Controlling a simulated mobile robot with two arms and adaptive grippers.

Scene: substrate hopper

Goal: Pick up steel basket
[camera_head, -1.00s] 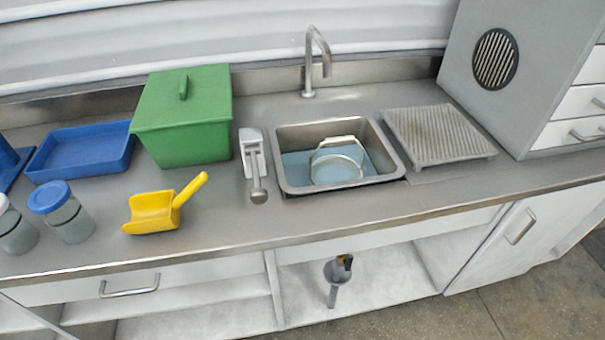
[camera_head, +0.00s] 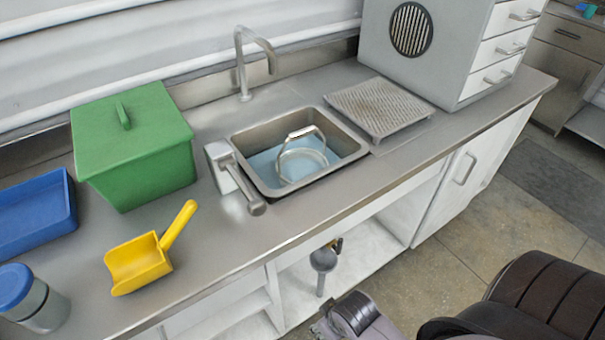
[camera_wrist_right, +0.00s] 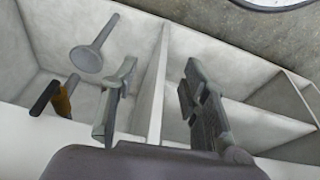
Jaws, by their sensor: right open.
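The steel basket (camera_head: 301,160), a round pale metal piece with an upright arched handle, sits in the water of the sink (camera_head: 244,135). Its lower part is under the water or hard to make out. My right gripper (camera_head: 330,318) is at the bottom of the head view, in front of the counter, low and well apart from the basket. In the right wrist view its two fingers (camera_wrist_right: 158,92) stand wide apart with nothing between them. The basket does not show in the wrist view. My left gripper is not in view.
A tap (camera_head: 243,70) stands behind the sink. A grey device (camera_head: 228,170) is at its left, a ribbed tray (camera_head: 380,106) at its right. A yellow scoop (camera_head: 140,264) and green bin (camera_head: 135,145) are further left. A funnel-shaped thing (camera_head: 323,261) is in the open shelf below.

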